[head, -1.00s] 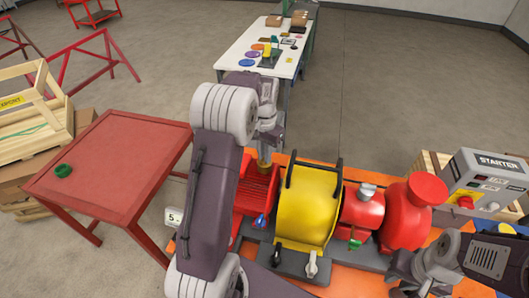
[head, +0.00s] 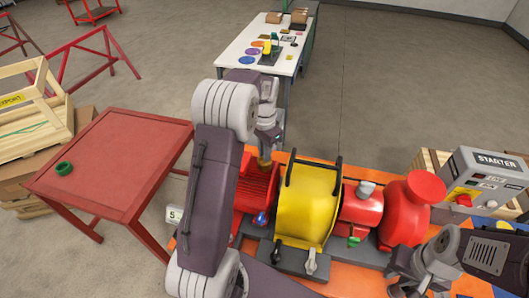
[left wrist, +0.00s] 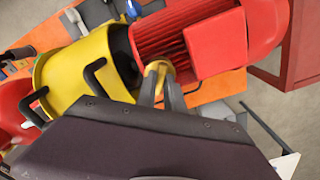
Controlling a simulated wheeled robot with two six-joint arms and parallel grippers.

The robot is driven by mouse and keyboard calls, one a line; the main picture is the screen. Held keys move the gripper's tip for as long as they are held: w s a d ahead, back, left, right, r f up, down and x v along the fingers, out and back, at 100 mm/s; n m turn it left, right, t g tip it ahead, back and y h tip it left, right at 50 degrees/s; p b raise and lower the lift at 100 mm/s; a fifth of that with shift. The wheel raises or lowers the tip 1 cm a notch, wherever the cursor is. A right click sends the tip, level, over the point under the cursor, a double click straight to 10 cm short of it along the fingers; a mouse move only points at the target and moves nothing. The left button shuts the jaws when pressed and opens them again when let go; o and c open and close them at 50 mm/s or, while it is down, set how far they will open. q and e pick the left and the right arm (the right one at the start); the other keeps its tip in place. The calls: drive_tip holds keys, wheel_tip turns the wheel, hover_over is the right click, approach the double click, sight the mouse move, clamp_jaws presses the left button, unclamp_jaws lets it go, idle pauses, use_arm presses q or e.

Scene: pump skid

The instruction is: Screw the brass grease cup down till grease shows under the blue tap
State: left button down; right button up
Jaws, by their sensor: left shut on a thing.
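The brass grease cup (left wrist: 158,67) sits at the top of the red ribbed motor (left wrist: 187,42) in the left wrist view. My left gripper (left wrist: 165,82) is shut on the cup, its fingers around it. In the head view the cup (head: 265,163) is a small brass patch below my left gripper (head: 266,152), mostly covered. The blue tap (head: 260,219) is low at the front of the red motor, partly beside my left arm. No grease can be made out under it. My right gripper (head: 402,272) is low at the right; its fingers are not clear.
A yellow guard (head: 308,205) with black handles stands right of the motor. A red pump (head: 410,215) and a green tap (head: 354,242) are further right, with a grey starter box (head: 485,175) beyond. A red table (head: 115,165) with a green ring is at the left.

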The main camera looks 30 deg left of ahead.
use_arm(q)
drive_tip(key=c, duration=1.4)
unclamp_jaws()
drive_tip(key=shift+c, duration=0.2)
drive_tip(key=shift+w+r, duration=0.1)
drive_tip(key=shift+r, duration=0.15)
wheel_tip(320, 180, up, 9)
drive_tip(key=b, duration=0.1)
drive_tip(key=shift+f+b, duration=0.15)
drive_tip(key=shift+b, duration=0.25)
